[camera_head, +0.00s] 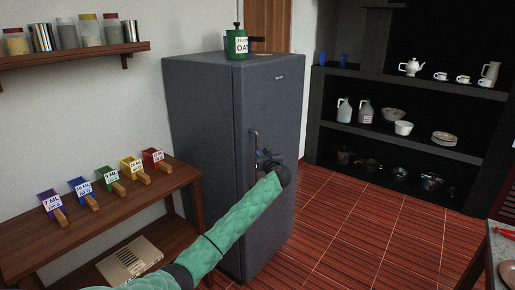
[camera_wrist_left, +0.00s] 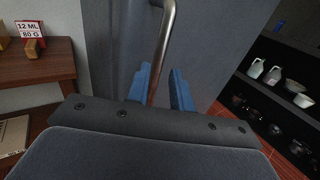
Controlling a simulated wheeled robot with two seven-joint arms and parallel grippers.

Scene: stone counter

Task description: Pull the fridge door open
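The dark grey fridge (camera_head: 200,110) stands against the wall, and its front door (camera_head: 278,105) appears shut. A vertical metal bar handle (camera_head: 254,142) is on the left side of the door. My left gripper (camera_head: 263,160) is at the handle's lower part, at the end of a green-sleeved arm. In the left wrist view the two blue fingers of my left gripper (camera_wrist_left: 161,88) are apart, and the handle (camera_wrist_left: 166,30) runs down between them, nearer the left finger. I cannot tell whether it touches. My right gripper is in neither view.
A green canister (camera_head: 238,44) stands on the fridge top. A wooden table (camera_head: 115,220) with several coloured boxes is left of the fridge. A black shelf (camera_head: 440,150) with dishes stands behind to the right. The red tiled floor (camera_head: 365,235) before the door is clear. A counter corner (camera_head: 500,245) shows at lower right.

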